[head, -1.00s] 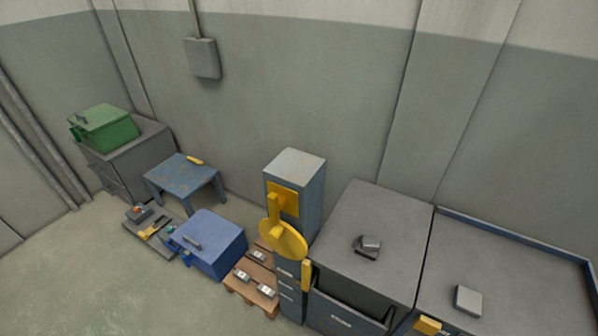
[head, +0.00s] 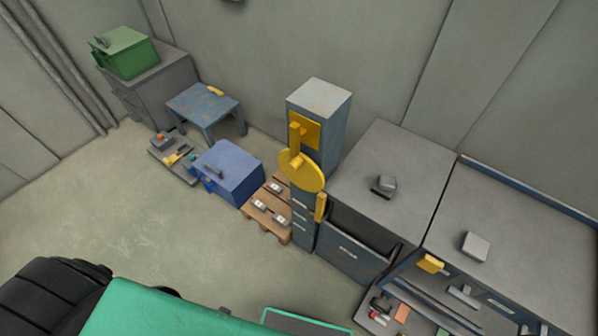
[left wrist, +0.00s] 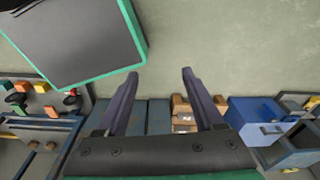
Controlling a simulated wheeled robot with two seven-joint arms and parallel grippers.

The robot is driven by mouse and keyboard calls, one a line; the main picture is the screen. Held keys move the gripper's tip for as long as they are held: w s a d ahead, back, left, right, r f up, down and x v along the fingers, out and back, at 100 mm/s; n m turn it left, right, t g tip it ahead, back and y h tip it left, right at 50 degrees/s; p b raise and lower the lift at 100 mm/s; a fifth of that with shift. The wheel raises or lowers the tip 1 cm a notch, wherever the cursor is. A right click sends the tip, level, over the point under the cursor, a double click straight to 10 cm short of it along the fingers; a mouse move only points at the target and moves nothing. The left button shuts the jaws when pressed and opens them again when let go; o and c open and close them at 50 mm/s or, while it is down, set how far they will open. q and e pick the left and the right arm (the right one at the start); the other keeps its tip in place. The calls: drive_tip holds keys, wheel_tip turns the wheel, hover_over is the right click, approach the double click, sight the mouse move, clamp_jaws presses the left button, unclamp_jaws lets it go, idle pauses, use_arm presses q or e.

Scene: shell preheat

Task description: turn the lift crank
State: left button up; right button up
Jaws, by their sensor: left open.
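The yellow lift crank shows in the head view as a large disc (head: 303,170) on the front of a tall narrow blue-grey column (head: 320,101). A yellow arm (head: 296,138) rises from the disc, and a yellow grip (head: 320,207) sticks out at the lower right. I cannot make out the crank in the left wrist view. My left gripper (left wrist: 160,76) shows only in the left wrist view, fingers apart, with nothing between them. It is clear of the crank. My right gripper is in neither view.
A pallet (head: 267,228) with several small blocks and a blue box (head: 229,169) stand left of the column. A grey cabinet (head: 390,160) stands close on its right, with a workbench (head: 525,235) beyond. The floor in front (head: 150,240) is open.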

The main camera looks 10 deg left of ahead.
use_arm(q)
drive_tip(key=w+a+r+m+t+h+b, duration=0.15)
drive_tip(key=w+t+b, duration=0.35)
drive_tip(key=w, duration=0.6)
drive_tip(key=w+a+n+t+y+b, duration=0.15)
drive_tip(key=w+t+b, duration=0.25)
drive_tip(key=w+b, duration=0.45)
drive_tip(key=m+t+h+b, duration=0.6)
drive_tip(key=t+h+b, duration=0.3)
drive_tip(key=h+b, duration=0.1)
approach(291, 169)
drive_tip(key=shift+t+h, duration=0.3)
drive_tip(key=x, duration=0.3)
drive_tip(key=p+x, duration=0.1)
drive_tip(key=x, duration=0.2)
drive_tip(key=p+x, duration=0.1)
drive_tip(key=x, duration=0.3)
drive_tip(key=shift+w+f, duration=0.2)
drive_tip(key=shift+f, duration=0.05)
drive_tip(key=shift+c, duration=0.3)
clamp_jaws()
